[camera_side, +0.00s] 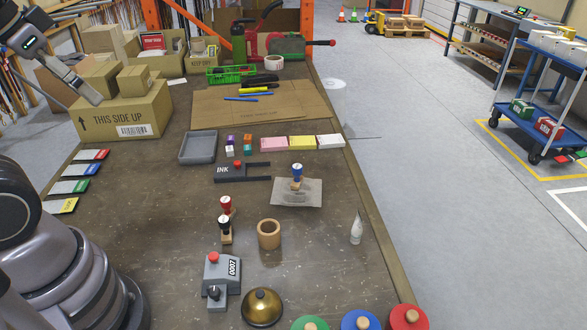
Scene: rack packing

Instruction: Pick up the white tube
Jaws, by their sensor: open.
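The white tube (356,229) stands upright near the right edge of the brown worktable (330,262), narrowing at its top. It is clear of the things around it. My gripper (82,98) is at the upper left, beside the "THIS SIDE UP" cardboard box and far from the tube. It is open, and I see nothing held in it. Part of it runs out of the picture.
A wooden cup (269,234), stamps (226,206), a grey numbering device (221,276) and a brass bell (262,307) stand left of the tube. The cardboard box (125,112) is at the back left.

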